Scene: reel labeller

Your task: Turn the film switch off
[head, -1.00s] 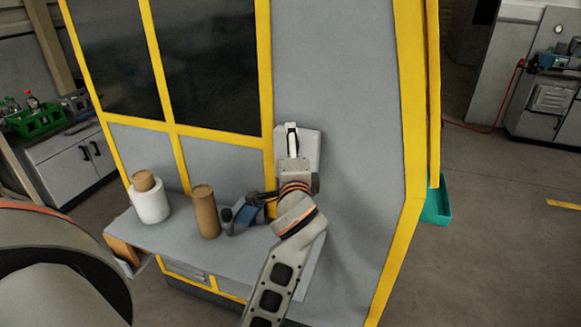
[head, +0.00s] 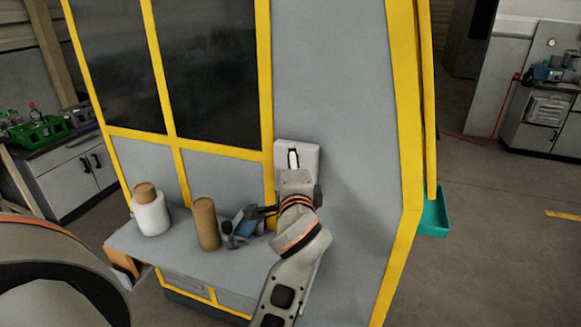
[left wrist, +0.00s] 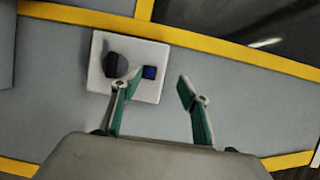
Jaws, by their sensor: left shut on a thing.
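A white switch panel (head: 313,153) sits on the grey machine wall, beside a yellow post. In the left wrist view the panel (left wrist: 150,93) carries a dark round knob (left wrist: 113,65) and a small blue square (left wrist: 150,72). I cannot read which is the film switch. My left gripper (head: 294,160) is in front of the panel and hides its lower part. One fingertip overlaps the panel beside the knob; the other is right of the panel. My right gripper is out of view.
A teal tray (head: 433,218) is at the right. The wall right of the panel is clear.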

